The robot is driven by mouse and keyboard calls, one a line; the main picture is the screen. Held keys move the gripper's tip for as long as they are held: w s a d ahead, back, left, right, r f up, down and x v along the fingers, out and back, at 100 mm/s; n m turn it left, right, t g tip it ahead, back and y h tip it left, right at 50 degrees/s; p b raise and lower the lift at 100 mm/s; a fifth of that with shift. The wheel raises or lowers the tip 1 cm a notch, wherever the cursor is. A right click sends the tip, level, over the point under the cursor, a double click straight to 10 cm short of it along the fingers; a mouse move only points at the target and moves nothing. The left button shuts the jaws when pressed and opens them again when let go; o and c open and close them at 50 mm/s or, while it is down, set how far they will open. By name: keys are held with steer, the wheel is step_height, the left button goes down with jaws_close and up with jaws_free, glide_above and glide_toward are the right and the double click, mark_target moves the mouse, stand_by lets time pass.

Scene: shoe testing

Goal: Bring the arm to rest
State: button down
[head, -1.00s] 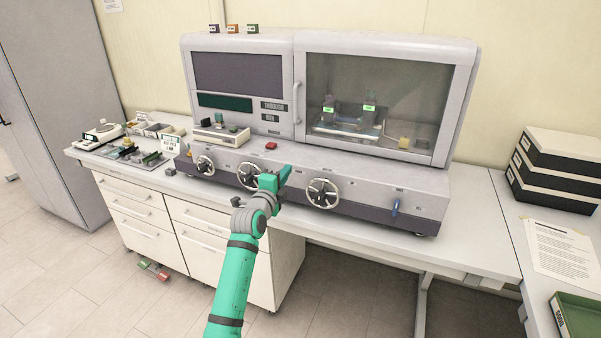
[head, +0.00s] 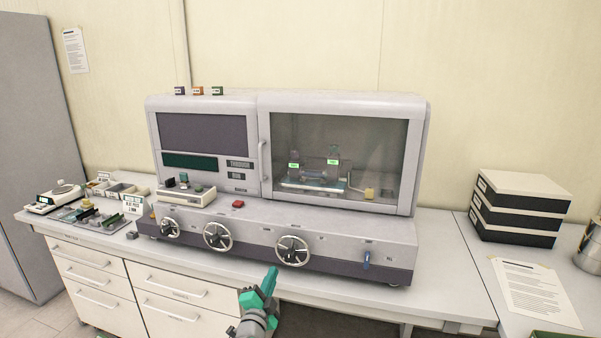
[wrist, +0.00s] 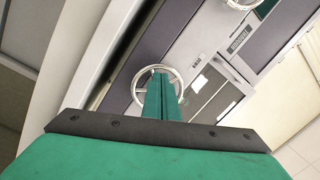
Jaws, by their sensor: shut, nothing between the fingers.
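My gripper (head: 271,280) is green and shows at the bottom middle of the head view, in front of the testing machine's lower front edge. Its two fingers are closed together and hold nothing. In the wrist view, the shut fingers (wrist: 161,97) lie across the picture of a handwheel (wrist: 150,100); I see no clear contact. The same arm's forearm is mostly below the head view's lower edge. The grey testing machine (head: 300,231) stands on the bench with three handwheels along its front; the rightmost wheel (head: 292,250) is closest to my gripper.
The bench top (head: 440,270) is bare to the right of the machine. Black-and-white boxes (head: 518,205) and a paper sheet (head: 535,292) lie at the right. A scale (head: 55,196) and small trays stand at the left. Drawers (head: 180,290) are under the bench.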

steer(key=s+d+f+n+y, duration=0.1)
steer(key=s+d+f+n, duration=0.4)
steer(key=s, duration=0.5)
steer(key=s+d+f+n+g+y, duration=0.15)
steer(key=s+d+f, duration=0.25)
steer(key=s+f, duration=0.5)
steer(key=s+d+f+n+t+y, duration=0.1)
steer(key=s+d+f+n, duration=0.35)
steer(key=s, duration=0.65)
steer(key=s+a+r+n+g, duration=0.1)
steer(key=s+a+r, duration=0.1)
steer(key=s, duration=1.4)
steer(key=s+a+r+n+g, duration=0.1)
steer(key=s+r, duration=0.3)
steer(key=s, duration=1.3)
steer(key=shift+a+n+g, duration=0.35)
steer(key=shift+a+n, duration=0.1)
steer(key=shift+n, duration=0.25)
